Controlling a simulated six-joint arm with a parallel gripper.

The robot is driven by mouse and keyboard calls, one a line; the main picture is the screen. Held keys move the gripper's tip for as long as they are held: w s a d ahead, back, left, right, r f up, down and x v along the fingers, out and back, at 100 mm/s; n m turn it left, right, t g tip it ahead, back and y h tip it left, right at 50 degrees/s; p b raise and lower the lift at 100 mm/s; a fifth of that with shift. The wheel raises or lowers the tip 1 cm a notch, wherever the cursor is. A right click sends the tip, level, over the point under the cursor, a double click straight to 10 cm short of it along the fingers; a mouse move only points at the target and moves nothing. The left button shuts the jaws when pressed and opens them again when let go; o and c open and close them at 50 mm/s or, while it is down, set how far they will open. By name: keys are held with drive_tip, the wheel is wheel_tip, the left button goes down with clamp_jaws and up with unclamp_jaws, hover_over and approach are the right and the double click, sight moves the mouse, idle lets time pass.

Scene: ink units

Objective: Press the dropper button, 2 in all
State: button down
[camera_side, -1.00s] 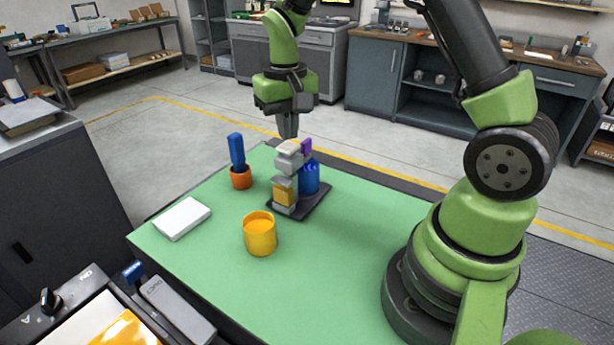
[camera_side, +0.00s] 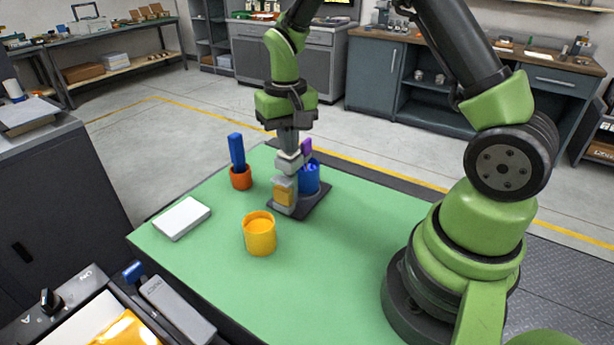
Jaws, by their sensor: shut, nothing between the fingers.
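The dropper unit (camera_side: 285,190) stands on a dark base plate (camera_side: 318,203) at the far part of the green table. It has a grey body with a yellow-orange section and a pale grey top part (camera_side: 288,163). My gripper (camera_side: 288,150) points straight down, shut and empty, with its fingertips at the pale top part. They look to be touching it; the button itself is hidden or too small to make out. A blue cup (camera_side: 309,180) with a purple piece (camera_side: 306,148) stands just right of the unit on the same plate.
A yellow cup (camera_side: 260,234) with yellow contents stands in front of the unit. A blue stick (camera_side: 236,150) stands in an orange-red holder (camera_side: 241,179) to the left. A white block (camera_side: 182,218) lies at the left edge. The green table (camera_side: 330,270) is clear at front right.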

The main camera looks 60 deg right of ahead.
drive_tip(key=shift+r, duration=1.7)
wheel_tip(320, 180, up, 10)
idle(0.4)
drive_tip(key=s+a+r+n+t+y, duration=0.1)
drive_tip(key=s+a+r+t, duration=0.1)
drive_tip(key=s, duration=0.7)
drive_tip(key=s+a+r+n+t+y, duration=0.1)
drive_tip(key=s+a+r+t, duration=0.1)
drive_tip(key=s+a+t, duration=0.3)
drive_tip(key=s+a, duration=0.2)
drive_tip(key=s, duration=0.1)
drive_tip(key=shift+s, duration=0.4)
